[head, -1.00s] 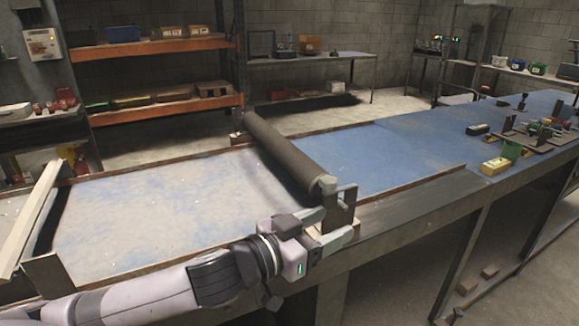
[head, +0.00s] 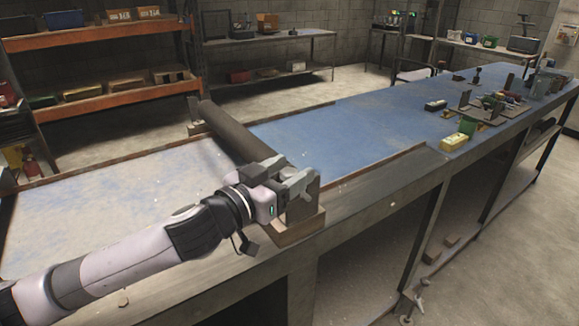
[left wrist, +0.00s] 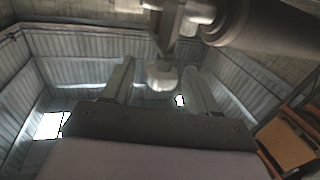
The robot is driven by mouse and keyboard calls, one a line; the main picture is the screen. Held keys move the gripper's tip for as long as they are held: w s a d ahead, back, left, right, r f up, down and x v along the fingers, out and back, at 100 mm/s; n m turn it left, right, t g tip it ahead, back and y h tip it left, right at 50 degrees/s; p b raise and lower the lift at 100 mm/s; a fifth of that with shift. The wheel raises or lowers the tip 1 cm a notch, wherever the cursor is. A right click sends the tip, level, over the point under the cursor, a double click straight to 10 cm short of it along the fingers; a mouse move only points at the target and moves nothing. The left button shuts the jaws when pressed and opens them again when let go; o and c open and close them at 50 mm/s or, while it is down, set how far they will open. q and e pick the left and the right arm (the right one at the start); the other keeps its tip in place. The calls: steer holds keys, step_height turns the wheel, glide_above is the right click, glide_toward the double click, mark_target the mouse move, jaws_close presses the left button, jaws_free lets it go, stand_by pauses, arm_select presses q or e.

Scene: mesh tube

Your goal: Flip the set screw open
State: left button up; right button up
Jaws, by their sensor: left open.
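The dark mesh tube (head: 232,132) lies across the long bench, and its near end meets an upright grey bracket (head: 306,196) at the bench's front edge. My left gripper (head: 288,177) is at that bracket and covers part of it and the tube's end. In the left wrist view the open fingers (left wrist: 153,82) point up. A pale rounded knob (left wrist: 163,76), which looks like the set screw, shows between the fingertips below the bracket. I cannot tell whether a finger touches it. The tube (left wrist: 262,27) shows at upper right. My right gripper is not in view.
The bracket stands on a wooden block (head: 298,231). The blue bench top (head: 350,128) is clear to the right of the tube. A yellow box (head: 454,142) and a small fixture (head: 492,108) stand farther right. An orange shelf rack (head: 100,107) stands behind.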

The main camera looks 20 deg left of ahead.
arm_select(q)
steer(key=shift+w+d, duration=0.15)
steer(key=shift+w, duration=0.15)
steer(key=c, duration=1)
steer(key=shift+o, duration=0.2)
